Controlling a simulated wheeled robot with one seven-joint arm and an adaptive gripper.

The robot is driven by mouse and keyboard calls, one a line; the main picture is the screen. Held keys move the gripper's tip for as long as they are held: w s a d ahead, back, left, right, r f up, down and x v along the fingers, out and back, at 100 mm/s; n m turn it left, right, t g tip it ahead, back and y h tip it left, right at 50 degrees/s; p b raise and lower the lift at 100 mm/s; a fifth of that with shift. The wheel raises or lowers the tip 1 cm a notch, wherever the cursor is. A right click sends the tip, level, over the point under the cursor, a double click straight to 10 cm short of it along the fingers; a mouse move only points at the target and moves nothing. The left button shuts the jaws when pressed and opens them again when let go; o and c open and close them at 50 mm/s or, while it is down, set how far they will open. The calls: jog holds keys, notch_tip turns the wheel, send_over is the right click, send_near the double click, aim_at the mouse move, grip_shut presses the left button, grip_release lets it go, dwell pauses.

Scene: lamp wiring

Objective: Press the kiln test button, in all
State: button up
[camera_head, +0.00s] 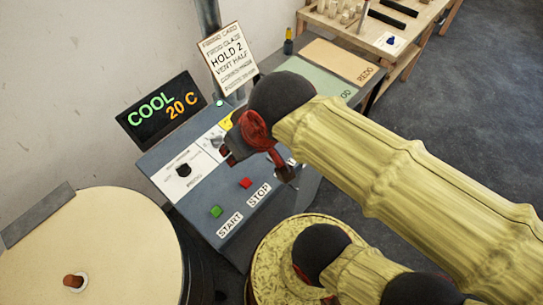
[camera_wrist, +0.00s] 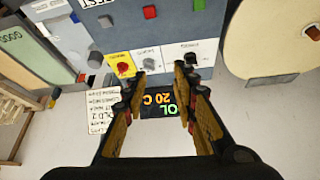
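The kiln control panel (camera_head: 205,205) is a blue-grey sloped box with a screen reading COOL 20 C (camera_head: 160,110). In the wrist view, a grey button (camera_wrist: 106,21) sits near a partly cut-off TEST label (camera_wrist: 96,3), beside the red button (camera_wrist: 150,11). My arm hides that part of the panel in the head view. The red STOP button (camera_head: 245,183) and green START button (camera_head: 215,211) show in the head view. My gripper (camera_head: 260,165) is above the panel; in the wrist view its fingers (camera_wrist: 160,82) are apart with nothing between them.
Knobs stand on the panel's white and yellow plates (camera_wrist: 124,68). A firing card (camera_head: 229,62) reads HOLD 2, VENT HALF. The round kiln lid (camera_head: 110,235) is at left. A sorting board (camera_head: 310,90) and a wooden table (camera_head: 400,55) are behind my arm.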

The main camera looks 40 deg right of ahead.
jog(key=c, duration=0.4)
